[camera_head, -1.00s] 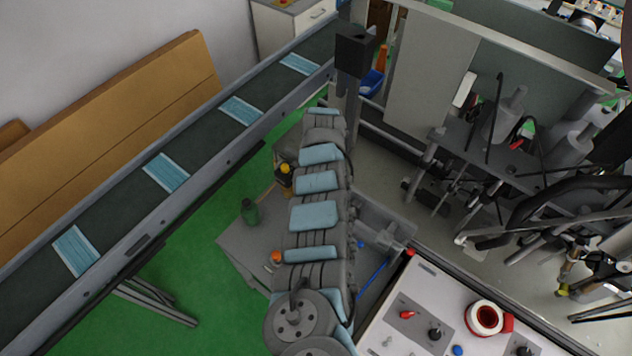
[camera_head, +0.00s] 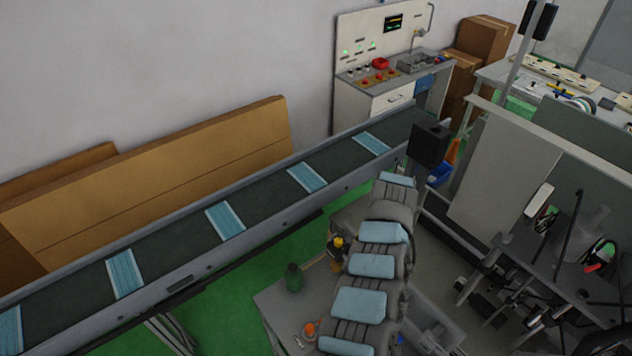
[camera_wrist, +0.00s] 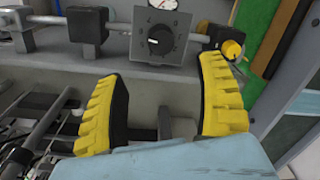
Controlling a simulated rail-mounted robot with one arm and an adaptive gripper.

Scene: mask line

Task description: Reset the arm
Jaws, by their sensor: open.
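My gripper (camera_wrist: 160,72) shows in the wrist view. Its two yellow ribbed fingers are spread wide apart, with nothing held between their tips. Beyond them is a grey unit with a black knob (camera_wrist: 159,37), and a yellow knob (camera_wrist: 231,48) stands to the right of it. A light blue surface (camera_wrist: 190,156) fills the bottom middle of the wrist view; I cannot tell what it is. My gripper does not show in the head view.
A conveyor (camera_head: 262,214) carrying flat blue masks (camera_head: 225,221) crosses the head view. Machinery (camera_head: 560,265) crowds the right. A control desk (camera_head: 392,90) stands at the back.

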